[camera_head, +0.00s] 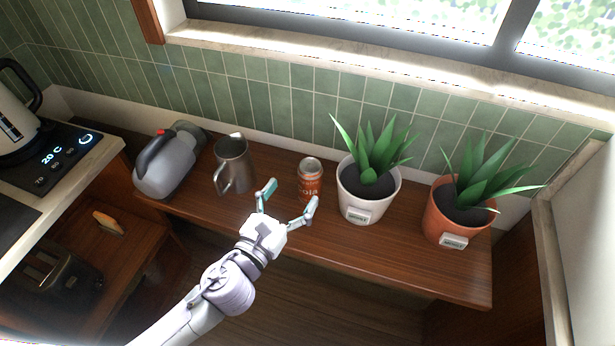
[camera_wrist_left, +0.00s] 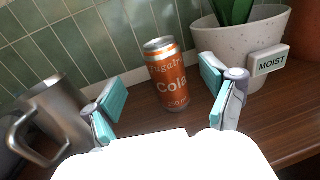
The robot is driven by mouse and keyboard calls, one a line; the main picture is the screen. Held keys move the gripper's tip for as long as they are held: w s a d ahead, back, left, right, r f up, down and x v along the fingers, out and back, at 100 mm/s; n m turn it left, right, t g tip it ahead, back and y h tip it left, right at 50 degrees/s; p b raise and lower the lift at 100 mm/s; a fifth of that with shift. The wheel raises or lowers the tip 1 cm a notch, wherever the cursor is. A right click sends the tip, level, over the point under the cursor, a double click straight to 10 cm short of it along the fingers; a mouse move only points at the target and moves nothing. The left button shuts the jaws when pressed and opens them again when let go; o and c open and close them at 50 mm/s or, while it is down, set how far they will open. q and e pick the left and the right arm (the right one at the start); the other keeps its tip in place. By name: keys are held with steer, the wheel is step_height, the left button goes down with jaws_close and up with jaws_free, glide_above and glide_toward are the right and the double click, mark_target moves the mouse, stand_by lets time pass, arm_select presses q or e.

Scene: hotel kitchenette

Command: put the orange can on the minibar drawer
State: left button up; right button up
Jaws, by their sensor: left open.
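The orange can (camera_head: 310,181), with a silver top and "Cola" lettering, stands upright on a brown wooden shelf (camera_head: 400,262) below the window. It stands between a metal pitcher and a white plant pot. My left gripper (camera_head: 288,203) is open in front of the can, its fingers pointing toward it. In the left wrist view the can (camera_wrist_left: 171,78) stands beyond the two spread fingertips (camera_wrist_left: 160,98), roughly centred between them and apart from both. My right gripper is not in view. I cannot tell which surface is the minibar drawer.
The metal pitcher (camera_head: 233,165) stands left of the can, with a grey kettle-like jug (camera_head: 165,168) further left. The white pot (camera_head: 368,196) is close on the right, then a terracotta pot (camera_head: 457,217). A toaster (camera_head: 52,283) sits in the lower left compartment. The shelf front is clear.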

mark_target(304, 180)
arm_select(q)
steer(key=p+x, duration=0.1)
steer(key=x, duration=0.6)
steer(key=shift+w+d, duration=0.2)
steer(key=shift+d, duration=0.1)
steer(key=shift+c, duration=0.4)
steer(key=c, duration=1.3)
jaws_close()
